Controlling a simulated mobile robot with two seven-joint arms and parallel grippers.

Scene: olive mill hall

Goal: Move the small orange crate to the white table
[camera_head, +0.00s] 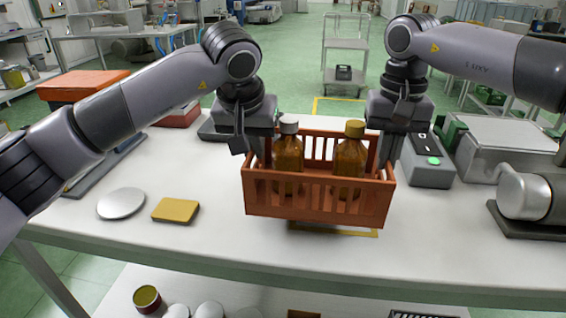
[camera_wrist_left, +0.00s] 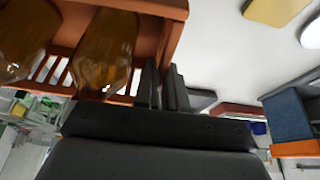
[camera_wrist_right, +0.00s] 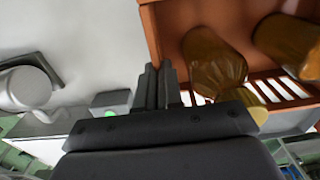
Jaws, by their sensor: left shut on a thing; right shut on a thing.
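The small orange crate (camera_head: 318,203) is held over the white table (camera_head: 420,235), with two amber bottles standing in it. One bottle (camera_head: 288,160) has a grey cap and the other (camera_head: 350,165) a yellow-brown cap. My left gripper (camera_head: 258,155) is shut on the crate's left end wall; the wall also shows in the left wrist view (camera_wrist_left: 150,8). My right gripper (camera_head: 385,155) is shut on the right end wall, seen too in the right wrist view (camera_wrist_right: 152,40). The crate looks level. A yellow marking (camera_head: 335,230) shows on the tabletop below it.
A white disc (camera_head: 121,203) and a yellow block (camera_head: 176,210) lie on the table to the left. A grey device with a green button (camera_head: 430,165) and a metal machine (camera_head: 520,195) stand on the right. The front middle is clear. A trolley (camera_head: 345,60) stands behind.

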